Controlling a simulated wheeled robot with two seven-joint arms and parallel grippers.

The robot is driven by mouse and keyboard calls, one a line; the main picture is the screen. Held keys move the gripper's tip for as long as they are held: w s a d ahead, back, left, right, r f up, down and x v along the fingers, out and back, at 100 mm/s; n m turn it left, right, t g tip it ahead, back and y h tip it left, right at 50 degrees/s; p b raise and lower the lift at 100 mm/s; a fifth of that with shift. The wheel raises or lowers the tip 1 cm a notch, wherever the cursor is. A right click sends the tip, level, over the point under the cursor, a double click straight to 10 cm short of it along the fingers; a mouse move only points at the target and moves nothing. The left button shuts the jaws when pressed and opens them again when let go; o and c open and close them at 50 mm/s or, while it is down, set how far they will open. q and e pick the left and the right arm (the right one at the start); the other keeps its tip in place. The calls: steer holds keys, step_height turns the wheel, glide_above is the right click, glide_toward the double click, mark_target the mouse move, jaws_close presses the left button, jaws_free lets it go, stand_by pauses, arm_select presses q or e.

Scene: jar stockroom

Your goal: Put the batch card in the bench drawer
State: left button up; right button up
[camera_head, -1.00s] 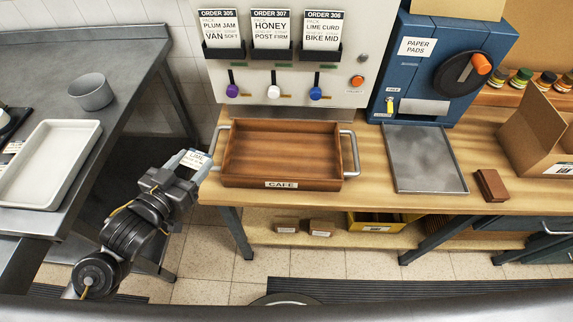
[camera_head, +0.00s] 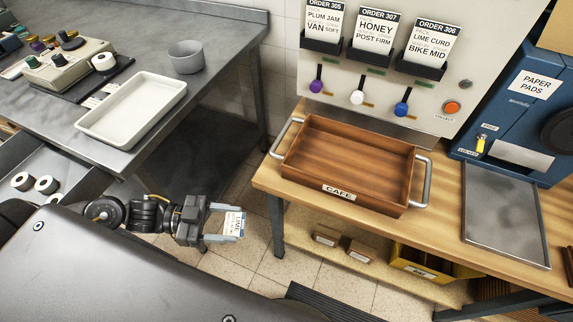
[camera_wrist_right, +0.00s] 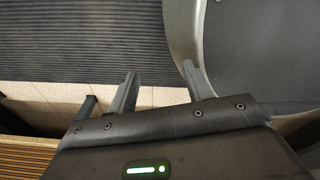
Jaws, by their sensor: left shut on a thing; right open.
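The batch card (camera_head: 233,222) is a small white card with a blue band and print. My left gripper (camera_head: 241,226) is shut on it and holds it in the gap between the steel bench and the wooden bench, left of the wooden bench's front leg. An open grey drawer (camera_head: 62,163) holding white rolls shows at the left, below the steel bench's edge; I cannot tell if it is the bench drawer. My right gripper (camera_wrist_right: 160,82) is open and empty in the right wrist view, above the floor and a ribbed dark mat.
A wooden CAFE tray (camera_head: 300,165) and a metal plate (camera_head: 505,215) sit on the wooden bench (camera_head: 440,222). A white tray (camera_head: 130,108) and a grey bowl (camera_head: 186,58) stand on the steel bench (camera_head: 225,35). A yellow bin (camera_head: 425,264) is on the low shelf.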

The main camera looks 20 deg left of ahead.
mark_target(262, 172)
arm_select(q)
steer(key=w, duration=0.9)
steer(key=w+d+p, duration=0.1)
steer(key=w, duration=0.3)
steer(key=shift+w, duration=0.2)
steer(key=w, duration=0.4)
steer(key=shift+w+d+r, duration=0.1)
steer(key=shift+w, duration=0.25)
steer(key=shift+s+f+p, duration=0.1)
steer(key=shift+f+p, duration=0.2)
steer(key=shift+p, duration=0.1)
steer(key=shift+s, duration=0.15)
arm_select(e)
steer(key=shift+a+r, duration=0.2)
steer(key=shift+r, duration=0.65)
steer(key=shift+s, duration=0.1)
arm_select(q)
steer(key=shift+f, duration=0.2)
steer(key=o, duration=1)
arm_select(e)
steer(key=shift+f, duration=0.1)
steer(key=shift+a, duration=0.1)
